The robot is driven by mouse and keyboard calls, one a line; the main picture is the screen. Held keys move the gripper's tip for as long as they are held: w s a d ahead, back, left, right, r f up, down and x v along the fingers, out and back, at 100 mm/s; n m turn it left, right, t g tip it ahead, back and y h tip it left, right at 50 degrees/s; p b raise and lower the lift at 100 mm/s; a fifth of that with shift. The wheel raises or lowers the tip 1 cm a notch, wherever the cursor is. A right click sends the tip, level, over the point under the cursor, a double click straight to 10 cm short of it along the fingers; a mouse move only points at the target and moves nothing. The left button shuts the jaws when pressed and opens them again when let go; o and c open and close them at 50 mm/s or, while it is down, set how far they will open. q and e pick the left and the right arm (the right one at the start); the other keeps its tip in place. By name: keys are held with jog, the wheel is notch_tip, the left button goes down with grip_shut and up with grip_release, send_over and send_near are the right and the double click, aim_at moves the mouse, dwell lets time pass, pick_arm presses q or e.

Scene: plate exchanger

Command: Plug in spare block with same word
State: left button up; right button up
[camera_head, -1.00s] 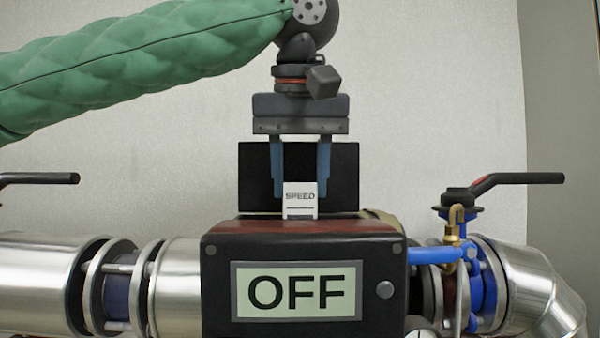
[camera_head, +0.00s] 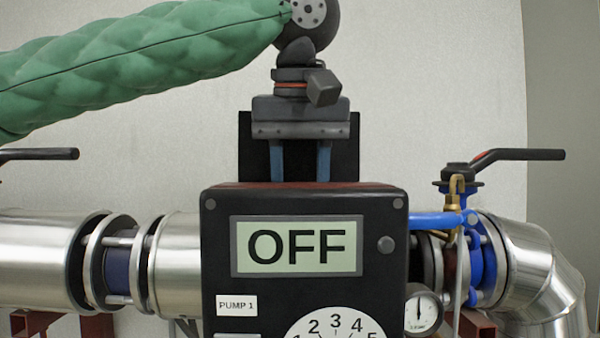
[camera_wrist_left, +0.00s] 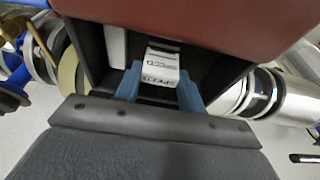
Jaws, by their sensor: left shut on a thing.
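A white block marked SPEED (camera_wrist_left: 162,66) is between the blue fingers of my left gripper (camera_wrist_left: 161,85) in the left wrist view. The gripper is shut on it, inside or over a dark open compartment (camera_wrist_left: 210,75). In the head view, my left gripper (camera_head: 300,162) points down behind the top edge of the black control box (camera_head: 222,240), which hides its fingertips and the block. Another white block (camera_wrist_left: 116,46) stands in the compartment beside the held one; its word cannot be read. My right gripper is not in view.
The box front has a display reading OFF (camera_head: 296,246), a PUMP 1 label (camera_head: 237,306) and a numbered dial (camera_head: 335,325). Steel pipes (camera_head: 180,250) run to both sides. A black-handled valve (camera_head: 515,155) and a gauge (camera_head: 422,313) are at the right.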

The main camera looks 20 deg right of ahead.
pick_arm(q)
jog(key=shift+f, duration=0.15)
jog(key=o, duration=1.1)
jog(key=shift+c, duration=0.2)
jog(key=shift+s+r, duration=0.1)
jog(key=shift+r, duration=0.2)
jog(key=b+v, duration=0.2)
jog(key=v, duration=0.5)
jog(key=shift+b, duration=0.4)
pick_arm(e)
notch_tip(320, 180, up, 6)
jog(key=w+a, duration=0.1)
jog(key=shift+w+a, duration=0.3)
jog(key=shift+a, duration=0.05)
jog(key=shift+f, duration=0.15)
